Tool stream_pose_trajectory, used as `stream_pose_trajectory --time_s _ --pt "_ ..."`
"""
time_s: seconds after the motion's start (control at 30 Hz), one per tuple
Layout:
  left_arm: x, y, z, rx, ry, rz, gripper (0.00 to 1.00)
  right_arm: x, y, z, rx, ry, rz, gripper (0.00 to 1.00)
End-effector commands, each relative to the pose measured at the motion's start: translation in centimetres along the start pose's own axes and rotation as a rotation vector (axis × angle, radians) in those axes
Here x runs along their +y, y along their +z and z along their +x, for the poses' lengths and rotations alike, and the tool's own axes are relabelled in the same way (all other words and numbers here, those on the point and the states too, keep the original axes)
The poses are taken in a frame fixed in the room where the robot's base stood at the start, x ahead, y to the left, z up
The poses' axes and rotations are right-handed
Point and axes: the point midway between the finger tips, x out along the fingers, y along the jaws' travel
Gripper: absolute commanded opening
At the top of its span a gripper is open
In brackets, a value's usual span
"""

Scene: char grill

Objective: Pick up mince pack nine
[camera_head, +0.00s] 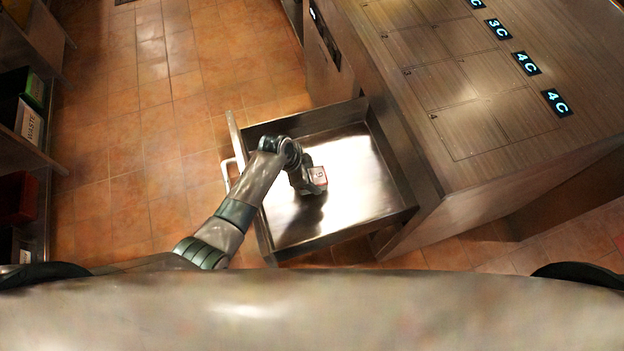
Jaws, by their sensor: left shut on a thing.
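One small reddish-white pack (318,175), the mince pack, is in the open metal drawer (352,168). My left arm comes in from the lower left over the drawer's handle side. My left gripper (314,181) is shut on the pack and partly hides it. The view from above does not show clearly whether the pack touches the drawer floor. The rest of the drawer floor looks bare. My right gripper is not in view.
A steel counter (470,80) with lit number displays (557,102) stands to the right of the drawer. Shelves with a box labelled WASTE (30,124) and a red container (18,198) line the left edge. The tiled floor (130,150) between is clear.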

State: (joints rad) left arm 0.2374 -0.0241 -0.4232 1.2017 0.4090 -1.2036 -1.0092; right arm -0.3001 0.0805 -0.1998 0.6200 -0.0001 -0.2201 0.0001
Motion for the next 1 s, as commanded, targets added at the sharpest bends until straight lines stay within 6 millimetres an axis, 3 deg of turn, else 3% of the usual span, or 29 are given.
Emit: stream_pose_trajectory --time_s 0.17,0.5,0.7,1.0 --pt "0.2 -1.2 -2.2 0.004 -0.002 0.002 0.20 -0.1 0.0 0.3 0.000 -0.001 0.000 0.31" --pt "6.1 -6.2 -4.5 0.005 -0.001 0.003 0.20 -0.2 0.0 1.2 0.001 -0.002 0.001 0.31" --pt "8.5 -8.4 -5.5 0.003 0.000 0.002 0.20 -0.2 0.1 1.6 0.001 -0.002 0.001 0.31" --pt "9.8 -9.4 -6.1 0.001 -0.001 -0.001 0.20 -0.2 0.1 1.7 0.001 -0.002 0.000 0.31"
